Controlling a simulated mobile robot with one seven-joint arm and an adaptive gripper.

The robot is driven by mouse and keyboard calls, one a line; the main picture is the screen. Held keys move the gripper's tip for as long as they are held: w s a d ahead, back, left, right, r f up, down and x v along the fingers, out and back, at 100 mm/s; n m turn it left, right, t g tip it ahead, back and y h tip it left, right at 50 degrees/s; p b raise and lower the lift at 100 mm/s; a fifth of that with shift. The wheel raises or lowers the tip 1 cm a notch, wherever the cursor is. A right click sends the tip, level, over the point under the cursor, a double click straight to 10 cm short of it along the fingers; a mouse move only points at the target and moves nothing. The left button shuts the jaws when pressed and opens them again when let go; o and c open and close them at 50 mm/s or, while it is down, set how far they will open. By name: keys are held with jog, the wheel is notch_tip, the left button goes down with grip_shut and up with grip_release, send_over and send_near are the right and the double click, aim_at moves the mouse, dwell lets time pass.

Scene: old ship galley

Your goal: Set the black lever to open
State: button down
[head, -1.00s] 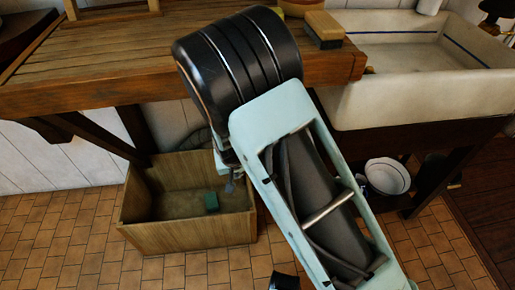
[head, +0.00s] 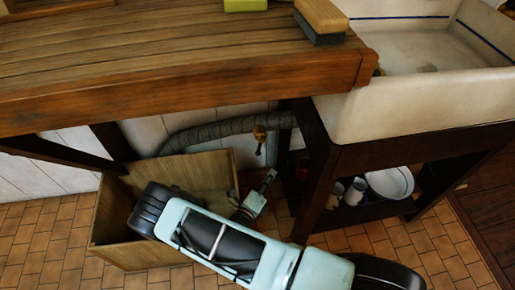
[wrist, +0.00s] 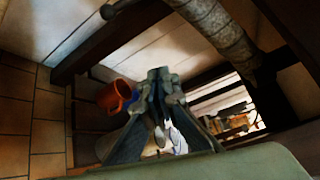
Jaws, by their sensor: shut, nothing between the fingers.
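A small brass valve (head: 260,133) hangs under the counter at the end of a grey ribbed hose, left of the sink's wooden leg. A thin dark piece hangs below the brass; it is too small to tell whether it is the black lever or which way it is set. My gripper (head: 270,175) is below the valve and slightly right of it, pointing up, apart from it. In the wrist view my gripper (wrist: 158,72) has its fingertips together with nothing between them. The lever cannot be made out clearly in that view.
A wooden crate (head: 108,215) stands on the tiles beneath my arm. The counter edge (head: 190,83) overhangs the valve. The ribbed hose (head: 205,132) runs behind. A white bowl (head: 390,183) sits on the shelf under the sink (head: 425,105). The wrist view shows a red-orange mug (wrist: 113,97).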

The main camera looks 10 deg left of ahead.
aim_at(260, 146)
jog(key=w+a+f+n+t+y+b, duration=0.1)
jog(key=w+a+n+y+b, duration=0.1)
jog(key=w, duration=0.8)
jog(key=shift+w+a+n+b, duration=0.25)
jog(key=shift+a+n+b, duration=0.4)
jog(key=shift+a, duration=0.35)
jog(key=shift+a+f, duration=0.1)
jog(key=shift+a, duration=0.05)
